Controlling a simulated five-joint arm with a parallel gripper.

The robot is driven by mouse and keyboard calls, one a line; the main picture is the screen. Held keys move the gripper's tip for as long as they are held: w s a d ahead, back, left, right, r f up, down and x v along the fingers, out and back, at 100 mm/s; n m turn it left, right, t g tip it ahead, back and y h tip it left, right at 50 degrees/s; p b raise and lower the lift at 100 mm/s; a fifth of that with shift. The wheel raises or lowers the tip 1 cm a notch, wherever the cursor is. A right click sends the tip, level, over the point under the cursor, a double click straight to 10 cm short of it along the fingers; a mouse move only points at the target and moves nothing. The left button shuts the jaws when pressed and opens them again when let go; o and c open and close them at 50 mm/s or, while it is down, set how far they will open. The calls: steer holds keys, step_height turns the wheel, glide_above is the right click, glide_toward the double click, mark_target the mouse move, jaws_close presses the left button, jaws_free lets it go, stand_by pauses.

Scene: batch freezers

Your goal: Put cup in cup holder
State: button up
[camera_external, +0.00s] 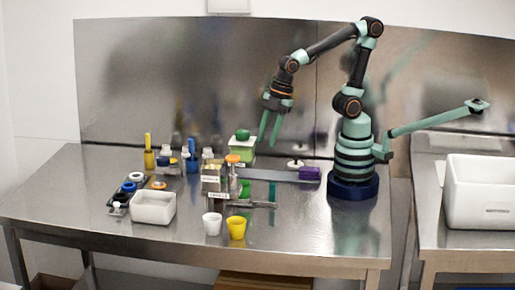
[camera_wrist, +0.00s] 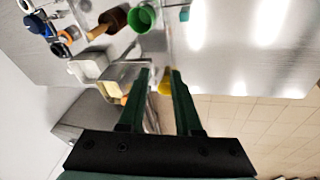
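My gripper (camera_external: 269,140) hangs above the back middle of the steel table, fingers pointing down, open and empty. In the wrist view its two green fingers (camera_wrist: 161,72) stand apart. A white cup (camera_external: 212,223) and a yellow cup (camera_external: 236,228) stand upright side by side near the table's front edge, well below and in front of my gripper. A yellow thing (camera_wrist: 165,84), perhaps the yellow cup, shows between the fingers in the wrist view, partly hidden. I cannot tell for sure which fixture is the cup holder.
A white bin (camera_external: 153,208) and a dark tray with coloured rings (camera_external: 117,194) are at the left. Boxes, bottles and a green-lidded container (camera_external: 241,151) crowd the middle. A purple block (camera_external: 310,173) lies near my base. The front right of the table is clear.

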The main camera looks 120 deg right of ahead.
steer(key=s+a+r+m+t, duration=0.2)
steer(key=a+r+m, duration=0.2)
steer(key=a+m, duration=0.1)
steer(key=shift+a+m+y, duration=0.3)
steer(key=shift+a+m, duration=0.05)
steer(key=shift+m, duration=0.35)
